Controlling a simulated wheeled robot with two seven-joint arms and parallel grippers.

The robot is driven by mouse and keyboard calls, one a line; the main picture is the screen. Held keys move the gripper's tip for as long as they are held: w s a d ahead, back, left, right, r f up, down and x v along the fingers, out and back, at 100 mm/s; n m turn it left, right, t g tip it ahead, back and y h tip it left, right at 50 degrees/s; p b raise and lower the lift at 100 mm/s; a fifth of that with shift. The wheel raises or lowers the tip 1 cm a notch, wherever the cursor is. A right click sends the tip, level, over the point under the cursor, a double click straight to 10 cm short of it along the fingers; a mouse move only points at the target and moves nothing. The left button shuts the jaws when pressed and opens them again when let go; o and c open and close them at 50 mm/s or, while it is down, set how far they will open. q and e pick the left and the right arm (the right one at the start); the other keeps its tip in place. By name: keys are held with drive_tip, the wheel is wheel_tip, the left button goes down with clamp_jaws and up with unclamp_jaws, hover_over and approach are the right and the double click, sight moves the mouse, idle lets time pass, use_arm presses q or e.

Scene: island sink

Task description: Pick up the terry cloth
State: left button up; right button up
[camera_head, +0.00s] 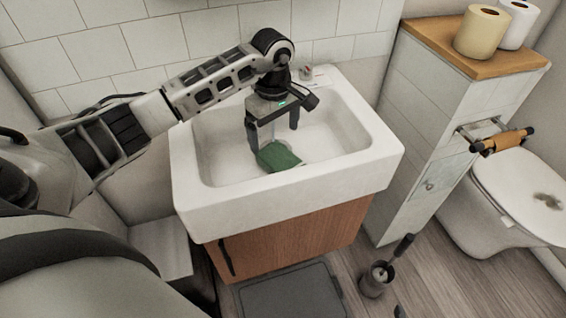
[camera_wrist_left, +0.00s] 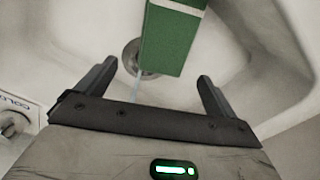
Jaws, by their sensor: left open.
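A green block-shaped thing (camera_head: 278,157), which looks like the terry cloth, lies in the white sink basin (camera_head: 340,128). In the left wrist view the green thing (camera_wrist_left: 170,40) has flat faces and a pale strip, and it partly covers the drain. My left gripper (camera_head: 274,140) is inside the basin, pointing down, above and close to the green thing. In the left wrist view the left gripper (camera_wrist_left: 157,75) is open, its two fingers wide apart, with nothing held. The green thing's near end lies between or just beyond the fingertips; the exact depth is unclear. My right gripper is not in view.
The basin walls and front rim (camera_head: 290,205) surround the gripper. The tap area (camera_head: 312,75) is at the back rim. A tiled partition with paper rolls (camera_head: 481,31) and a toilet (camera_head: 515,190) stand at right. A brush holder (camera_head: 376,279) is on the floor.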

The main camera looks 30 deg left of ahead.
sight(274, 151)
use_arm(q)
drive_tip(key=shift+s+a+f+p, duration=0.15)
drive_tip(key=shift+f+p, duration=0.2)
drive_tip(key=shift+f, duration=2.35)
drive_tip(key=c, duration=1.1)
drive_tip(key=shift+c, duration=0.3)
drive_tip(key=shift+r, duration=0.1)
wheel_tip(274, 151, up, 28)
drive_tip(key=p, duration=0.2)
